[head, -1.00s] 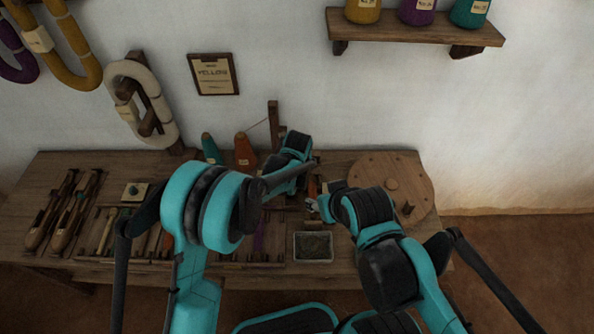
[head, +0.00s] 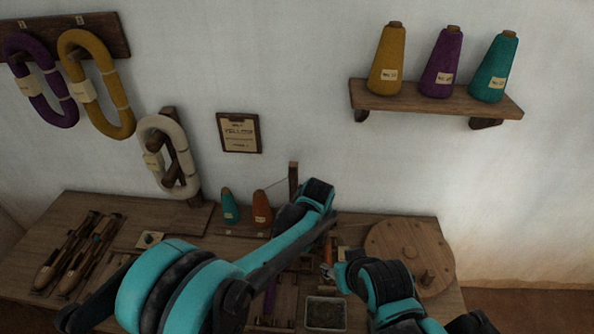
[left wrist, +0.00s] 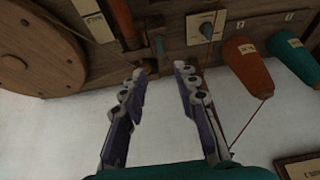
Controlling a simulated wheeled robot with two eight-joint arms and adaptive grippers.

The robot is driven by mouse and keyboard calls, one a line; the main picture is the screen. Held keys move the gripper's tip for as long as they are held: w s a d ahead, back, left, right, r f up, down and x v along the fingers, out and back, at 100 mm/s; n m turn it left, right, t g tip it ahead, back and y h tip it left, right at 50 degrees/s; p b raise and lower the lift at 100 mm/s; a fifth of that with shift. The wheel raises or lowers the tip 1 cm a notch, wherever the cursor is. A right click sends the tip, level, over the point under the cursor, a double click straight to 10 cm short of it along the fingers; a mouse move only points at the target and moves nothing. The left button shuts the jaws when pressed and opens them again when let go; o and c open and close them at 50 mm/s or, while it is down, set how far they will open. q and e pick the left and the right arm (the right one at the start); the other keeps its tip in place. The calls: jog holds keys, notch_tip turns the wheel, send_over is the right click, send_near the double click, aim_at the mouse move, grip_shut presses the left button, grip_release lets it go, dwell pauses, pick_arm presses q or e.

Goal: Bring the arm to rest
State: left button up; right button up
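My left arm (head: 285,245) reaches from the lower left over the bench, its end beside the wooden post (head: 293,180) in the head view. Its fingers are hidden there. In the left wrist view my left gripper (left wrist: 159,72) has its two fingers apart with nothing visibly held between them. It is close to the bench's wooden fittings. My right arm (head: 380,290) is bent at the lower right. My right gripper (head: 338,268) is above the bench, left of the round wooden disc (head: 410,255); its fingers are too small and dark to judge.
An orange cone (head: 262,208) and a teal cone (head: 229,206) stand left of my left wrist. A thread runs from the orange cone. A grey tray (head: 325,314) sits at the bench front. Shuttles (head: 75,255) lie at left. The wall shelf (head: 435,98) holds three cones.

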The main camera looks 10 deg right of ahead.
pick_arm(q)
jog(key=s+a+r+n+t, duration=0.1)
jog(key=s+a+r, duration=0.3)
jog(key=a, duration=0.5)
jog(key=s+a+r, duration=0.1)
jog(key=a+r, duration=0.6)
jog(key=a, duration=0.2)
jog(key=s+a+n+t+y, duration=0.1)
jog(key=s+a+n+t, duration=0.1)
jog(key=s+a, duration=1.4)
jog(key=shift+a+f, duration=0.35)
jog(key=shift+f, duration=0.05)
